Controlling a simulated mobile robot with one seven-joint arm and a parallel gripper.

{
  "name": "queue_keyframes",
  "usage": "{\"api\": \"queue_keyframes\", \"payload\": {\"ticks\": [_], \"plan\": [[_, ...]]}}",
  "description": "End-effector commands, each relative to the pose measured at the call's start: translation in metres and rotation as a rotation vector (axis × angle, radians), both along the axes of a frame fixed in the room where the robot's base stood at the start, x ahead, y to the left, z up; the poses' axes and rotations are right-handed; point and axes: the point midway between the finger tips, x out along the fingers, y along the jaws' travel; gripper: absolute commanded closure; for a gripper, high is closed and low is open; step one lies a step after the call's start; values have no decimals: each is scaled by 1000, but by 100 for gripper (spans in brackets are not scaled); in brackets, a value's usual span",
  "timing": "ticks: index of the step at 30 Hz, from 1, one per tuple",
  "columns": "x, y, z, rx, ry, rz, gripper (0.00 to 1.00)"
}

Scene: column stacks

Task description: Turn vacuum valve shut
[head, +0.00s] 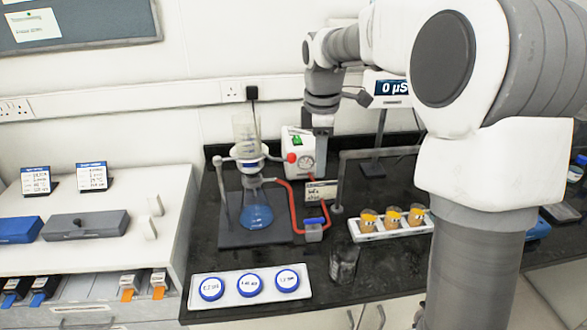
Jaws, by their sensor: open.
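A small grey valve block (313,234) with a blue lever (315,220) sits on the dark bench, beside the red hose (290,208). The lever looks to lie roughly crosswise in the picture. A white pump box (292,142) with a round gauge and a red knob stands behind it. A filter flask (256,210) with blue liquid stands on a dark base left of the valve, under a glass funnel. My gripper (322,150) points down in front of the pump's right side, above and behind the valve, apart from it. It is open; its fingertips are hard to make out.
A white tray (249,298) with three blue-lidded jars lies in front. A rack (390,232) of three yellow-topped vials stands right of the valve, and a clear glass (344,264) stands before it. A small label stand (321,192) is just behind the valve. A display (390,88) stands behind.

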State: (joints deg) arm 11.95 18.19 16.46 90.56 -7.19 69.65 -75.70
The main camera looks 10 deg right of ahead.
Motion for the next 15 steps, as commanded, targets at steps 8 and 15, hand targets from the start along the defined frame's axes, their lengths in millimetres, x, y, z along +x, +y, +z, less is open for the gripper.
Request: {"api": "queue_keyframes", "payload": {"ticks": [8, 15], "plan": [[25, -3, -25, 23, 46, 142, 55], [24, -3, -54, 24, 50, 147, 55]]}}
